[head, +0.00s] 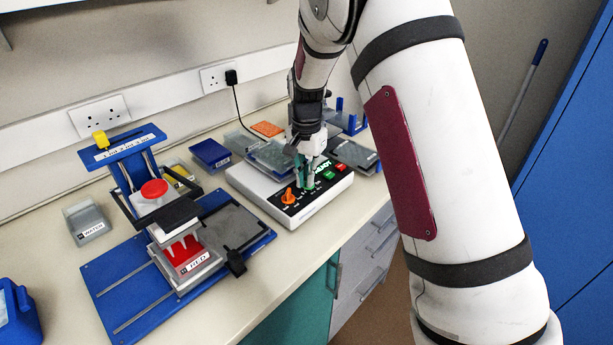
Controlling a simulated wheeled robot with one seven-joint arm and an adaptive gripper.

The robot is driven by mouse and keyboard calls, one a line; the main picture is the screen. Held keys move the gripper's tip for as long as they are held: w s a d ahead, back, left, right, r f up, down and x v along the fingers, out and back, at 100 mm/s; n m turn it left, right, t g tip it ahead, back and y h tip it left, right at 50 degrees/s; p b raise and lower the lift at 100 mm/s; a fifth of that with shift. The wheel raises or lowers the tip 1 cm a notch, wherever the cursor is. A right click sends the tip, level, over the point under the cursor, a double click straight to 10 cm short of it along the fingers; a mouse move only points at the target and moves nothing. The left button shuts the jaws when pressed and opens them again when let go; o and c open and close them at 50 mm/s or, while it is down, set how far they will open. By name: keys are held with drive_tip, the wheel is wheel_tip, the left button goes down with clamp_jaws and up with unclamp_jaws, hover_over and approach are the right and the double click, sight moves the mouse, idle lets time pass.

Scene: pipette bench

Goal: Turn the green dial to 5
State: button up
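An orange dial (288,196) sits at the panel's left. The green dial (307,186) is beside it, partly hidden by my gripper. My gripper (305,172) points down at the green dial, its fingertips at or just above it. I cannot tell whether the fingers touch or grip it. The dial's pointer and numbers are too small and covered to read. A small display on the panel seems to read READY.
A green button (329,175) and a red button (341,167) are close to my gripper's right.

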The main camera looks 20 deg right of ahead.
drive_tip(key=o, duration=0.4)
drive_tip(key=shift+r, duration=0.1)
wheel_tip(320, 180, up, 12)
idle(0.4)
